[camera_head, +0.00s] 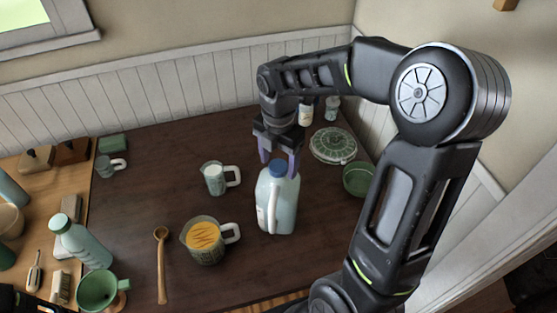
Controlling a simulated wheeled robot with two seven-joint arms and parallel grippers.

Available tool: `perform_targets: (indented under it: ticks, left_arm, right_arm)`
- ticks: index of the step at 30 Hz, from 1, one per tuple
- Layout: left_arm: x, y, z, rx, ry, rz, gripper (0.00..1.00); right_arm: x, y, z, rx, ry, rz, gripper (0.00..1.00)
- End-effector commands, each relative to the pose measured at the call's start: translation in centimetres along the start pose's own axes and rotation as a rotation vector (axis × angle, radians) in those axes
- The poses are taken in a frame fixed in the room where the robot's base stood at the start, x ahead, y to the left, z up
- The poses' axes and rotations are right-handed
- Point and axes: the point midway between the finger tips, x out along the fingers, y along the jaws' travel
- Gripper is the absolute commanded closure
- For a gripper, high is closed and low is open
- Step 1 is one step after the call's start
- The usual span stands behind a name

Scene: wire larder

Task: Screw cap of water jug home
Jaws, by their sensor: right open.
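The water jug (284,207) stands upright on the dark wooden table (150,165). It is pale blue-white with a handle on its left side. Its blue cap (278,168) sits on top of the neck. My right gripper (278,162) points down over the jug, with its two purple-grey fingers apart, one on each side of the cap. I cannot tell whether the fingers touch the cap. How tightly the cap sits on the neck cannot be seen. My left gripper is not in view.
A mug (213,179) and a jug of orange contents (205,240) stand left of the water jug. A wooden spoon (162,265) lies further left. A patterned round dish (333,145) and a green bowl (357,179) are to the right. A bottle (82,244) stands front left.

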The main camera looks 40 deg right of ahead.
Motion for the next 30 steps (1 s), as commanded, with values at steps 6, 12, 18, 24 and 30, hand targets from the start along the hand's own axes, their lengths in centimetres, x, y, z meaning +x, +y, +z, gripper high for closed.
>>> perform_targets:
  ticks: [6,12,18,24,30]
  left_arm:
    - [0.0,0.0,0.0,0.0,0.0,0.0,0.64]
    - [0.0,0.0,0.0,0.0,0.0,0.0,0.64]
    - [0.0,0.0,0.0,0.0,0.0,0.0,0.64]
    - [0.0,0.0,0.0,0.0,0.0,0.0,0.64]
    - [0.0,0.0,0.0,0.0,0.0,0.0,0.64]
  right_arm:
    - [0.0,0.05,0.0,-0.329,0.0,0.0,0.33]
    - [0.0,0.05,0.0,-0.411,0.0,0.0,0.33]
    - [0.0,0.07,-0.01,-0.408,0.0,0.0,0.33]
    - [0.0,0.07,-0.01,-0.407,0.0,0.0,0.41]
    - [0.0,0.07,-0.01,-0.406,0.0,0.0,0.57]
